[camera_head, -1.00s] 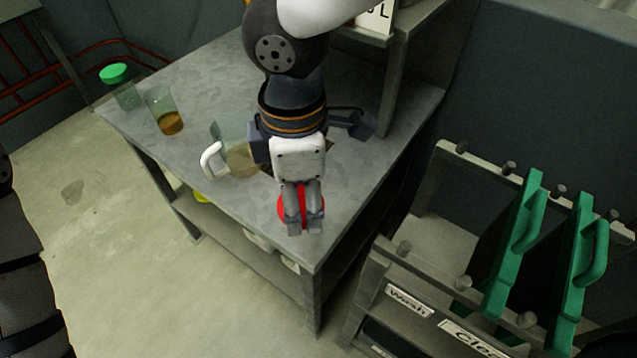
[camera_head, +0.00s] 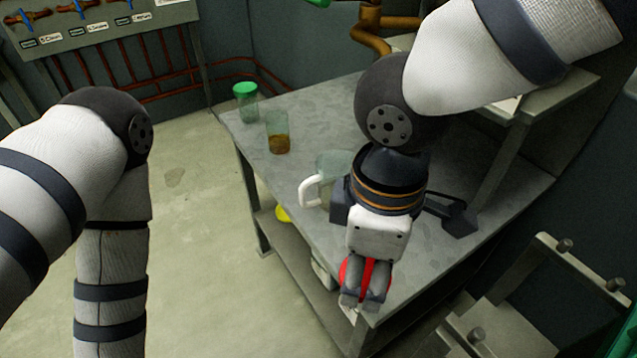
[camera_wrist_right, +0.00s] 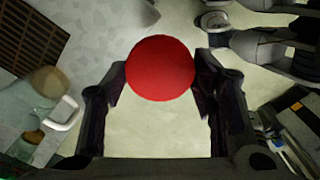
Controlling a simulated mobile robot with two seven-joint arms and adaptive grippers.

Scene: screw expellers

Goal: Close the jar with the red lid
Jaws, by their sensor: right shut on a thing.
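My right gripper (camera_head: 366,297) is shut on the red lid (camera_head: 346,268), held near the front corner of the table. In the right wrist view the round red lid (camera_wrist_right: 160,68) sits between the two fingers (camera_wrist_right: 158,85). An open glass jar (camera_head: 278,135) with brown contents stands upright on the table, away from the gripper. A jar with a green lid (camera_head: 246,103) stands behind it at the far corner. My left arm shows at the left, but its gripper is out of view.
A glass jug with a white handle (camera_head: 310,190) stands on the table (camera_head: 305,225), partly hidden by my right arm. It also shows in the right wrist view (camera_wrist_right: 62,112). A rack (camera_head: 545,285) is at the lower right. Floor left of the table is clear.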

